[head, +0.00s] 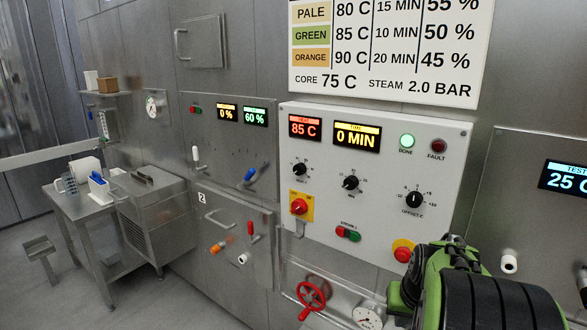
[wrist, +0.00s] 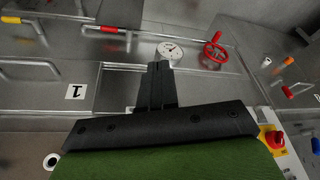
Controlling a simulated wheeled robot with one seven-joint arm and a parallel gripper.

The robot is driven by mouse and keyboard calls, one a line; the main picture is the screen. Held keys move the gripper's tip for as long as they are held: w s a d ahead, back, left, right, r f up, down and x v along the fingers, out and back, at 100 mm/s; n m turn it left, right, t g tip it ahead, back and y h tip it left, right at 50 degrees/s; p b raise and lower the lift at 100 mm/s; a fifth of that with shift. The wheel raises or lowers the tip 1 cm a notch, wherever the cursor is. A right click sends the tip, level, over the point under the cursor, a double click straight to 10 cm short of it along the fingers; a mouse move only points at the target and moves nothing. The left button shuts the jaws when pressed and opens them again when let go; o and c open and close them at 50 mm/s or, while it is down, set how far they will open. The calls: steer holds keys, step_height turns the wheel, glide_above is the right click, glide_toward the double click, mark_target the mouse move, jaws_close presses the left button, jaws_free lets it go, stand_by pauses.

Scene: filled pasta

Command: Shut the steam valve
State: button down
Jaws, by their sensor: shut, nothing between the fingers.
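A red handwheel (head: 311,296), the likely steam valve, sits on a pipe low on the steel wall, below the white control panel. It also shows in the wrist view (wrist: 214,46), at the upper right. A round white gauge (head: 367,317) is on its right in the head view; the same gauge is in the wrist view (wrist: 170,50). My gripper (wrist: 158,66) is shut and empty, its black fingertips pointing toward the gauge and apart from the handwheel in the picture. In the head view my green and black arm fills the lower right and the fingertips are hidden.
The white control panel (head: 372,185) carries knobs, lit displays and a red emergency button (head: 403,251). Red (head: 250,229), orange (head: 217,248) and blue (head: 250,174) handles stick out on the left. A steel table (head: 85,207) stands farther left, with open floor before it.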

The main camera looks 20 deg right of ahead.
steer(key=s+a+r+n+t+p, duration=0.1)
steer(key=a+r+n, duration=0.1)
steer(key=a+r, duration=0.35)
steer(key=s+a+r+n+p, duration=0.1)
steer(key=a+r, duration=0.2)
steer(key=a, duration=0.5)
steer(key=s+a+r+n+t+y+p, duration=0.1)
steer(key=s+a+r+n+p, duration=0.1)
steer(key=s+a, duration=0.8)
steer(key=shift+s+a+r+n+y, duration=0.2)
steer(key=shift+a+r+n+y, duration=0.2)
steer(key=shift+a+r+n, duration=0.45)
steer(key=shift+f, duration=0.1)
